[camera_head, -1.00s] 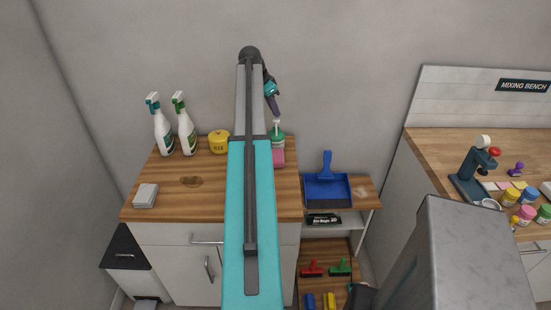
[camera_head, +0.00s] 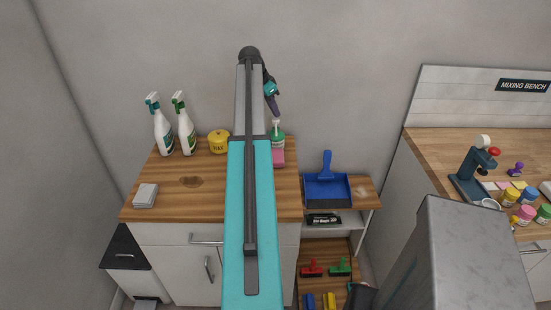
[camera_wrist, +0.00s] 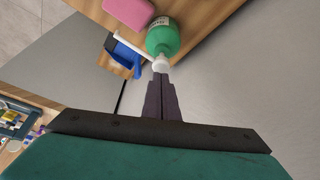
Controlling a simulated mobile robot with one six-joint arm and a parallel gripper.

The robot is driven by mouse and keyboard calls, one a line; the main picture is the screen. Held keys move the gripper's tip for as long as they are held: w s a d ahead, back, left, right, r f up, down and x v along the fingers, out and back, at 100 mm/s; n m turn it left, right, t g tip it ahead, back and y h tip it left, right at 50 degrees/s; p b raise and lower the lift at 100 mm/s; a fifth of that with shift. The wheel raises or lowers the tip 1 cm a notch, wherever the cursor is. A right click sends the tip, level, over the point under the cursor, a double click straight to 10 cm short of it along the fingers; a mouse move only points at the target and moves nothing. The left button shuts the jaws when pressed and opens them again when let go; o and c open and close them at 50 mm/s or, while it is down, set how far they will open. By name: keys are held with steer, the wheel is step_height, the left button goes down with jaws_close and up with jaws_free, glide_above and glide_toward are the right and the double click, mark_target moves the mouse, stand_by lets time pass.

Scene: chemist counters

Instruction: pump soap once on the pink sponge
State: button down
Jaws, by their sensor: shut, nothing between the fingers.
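The green soap bottle (camera_head: 278,138) with a white pump head stands at the back of the wooden counter, partly hidden by my arm. It also shows in the wrist view (camera_wrist: 163,40). The pink sponge (camera_head: 279,157) lies on the counter in front of the bottle, under the nozzle side; in the wrist view it is at the top (camera_wrist: 128,13). My gripper (camera_wrist: 160,76) is shut and empty, with its fingertips at the white pump head, just above or touching it; I cannot tell which. In the head view my gripper (camera_head: 275,113) points down over the pump.
Two spray bottles (camera_head: 163,134) and a yellow pot (camera_head: 218,142) stand left on the counter. A blue dustpan (camera_head: 327,190) sits on a lower shelf to the right. The mixing bench (camera_head: 430,140) is far right. The counter's middle is clear.

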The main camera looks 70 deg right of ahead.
steer(key=shift+f+b, duration=0.5)
steer(key=shift+f, duration=0.75)
steer(key=shift+r, duration=0.1)
stand_by(0.3)
steer(key=shift+r+p, duration=0.55)
steer(key=shift+r, duration=0.5)
step_height(320, 180, up, 6)
steer(key=p, duration=0.2)
steer(key=shift+p, duration=0.35)
stand_by(0.5)
steer(key=shift+r, duration=0.1)
stand_by(0.4)
